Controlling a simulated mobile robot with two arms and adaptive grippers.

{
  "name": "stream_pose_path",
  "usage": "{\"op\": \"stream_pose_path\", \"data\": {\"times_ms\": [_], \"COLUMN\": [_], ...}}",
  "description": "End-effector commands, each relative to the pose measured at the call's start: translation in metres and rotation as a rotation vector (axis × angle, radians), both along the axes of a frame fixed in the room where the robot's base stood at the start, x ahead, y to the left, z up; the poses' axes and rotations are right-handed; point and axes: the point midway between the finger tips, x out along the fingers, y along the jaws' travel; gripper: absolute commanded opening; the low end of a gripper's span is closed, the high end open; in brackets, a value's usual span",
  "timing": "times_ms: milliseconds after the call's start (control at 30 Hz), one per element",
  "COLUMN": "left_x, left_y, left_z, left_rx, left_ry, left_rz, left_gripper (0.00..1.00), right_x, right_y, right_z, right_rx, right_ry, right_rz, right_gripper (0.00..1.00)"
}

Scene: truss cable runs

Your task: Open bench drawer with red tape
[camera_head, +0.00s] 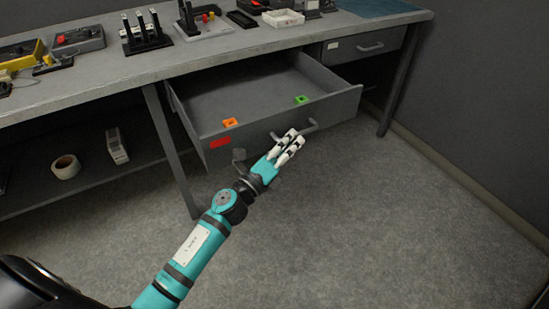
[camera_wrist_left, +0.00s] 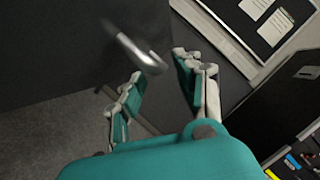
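The bench drawer (camera_head: 340,108) is pulled well out from under the bench, and its inside shows. A strip of red tape (camera_head: 220,142) is on the left of its front. A bar handle (camera_head: 310,127) is on the front, partly hidden by my left gripper (camera_head: 294,138). In the left wrist view the handle (camera_wrist_left: 140,52) shows just beyond the fingertips of my left gripper (camera_wrist_left: 158,68). The fingers are apart with nothing between them, and I see no clear contact with the handle. An orange piece (camera_head: 230,122) and a green piece (camera_head: 301,99) are at the drawer. My right gripper is not in view.
The grey bench top (camera_head: 250,43) carries tools and a white tray (camera_head: 283,18). A second drawer (camera_head: 372,45) with a white label is shut at the right. A tape roll (camera_head: 66,167) lies on the lower shelf. The floor (camera_head: 380,220) before the drawer is clear.

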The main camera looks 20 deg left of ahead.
Motion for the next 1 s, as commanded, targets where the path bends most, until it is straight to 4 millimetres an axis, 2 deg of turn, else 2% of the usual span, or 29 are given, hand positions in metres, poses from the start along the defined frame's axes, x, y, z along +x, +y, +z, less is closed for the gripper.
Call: {"op": "stream_pose_path", "data": {"times_ms": [33,200,400,567,1000], "left_x": [-0.012,-0.045,-0.069,-0.076,-0.075], "left_y": [0.004,0.014,0.023,0.025,0.025], "left_z": [-0.004,-0.011,-0.016,-0.017,-0.017], "left_rx": [0.000,-0.001,-0.001,0.000,0.000], "left_ry": [0.003,0.004,0.002,0.000,0.001], "left_rz": [0.000,0.002,0.001,0.001,0.001], "left_gripper": [0.34,0.34,0.34,0.34,0.34], "right_x": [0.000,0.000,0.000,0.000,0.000], "right_y": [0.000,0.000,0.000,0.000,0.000], "right_z": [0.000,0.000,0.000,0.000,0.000], "right_rx": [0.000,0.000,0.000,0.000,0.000], "right_ry": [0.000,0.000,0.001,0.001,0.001], "right_rz": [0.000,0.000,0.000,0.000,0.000], "right_gripper": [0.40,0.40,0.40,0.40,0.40]}}
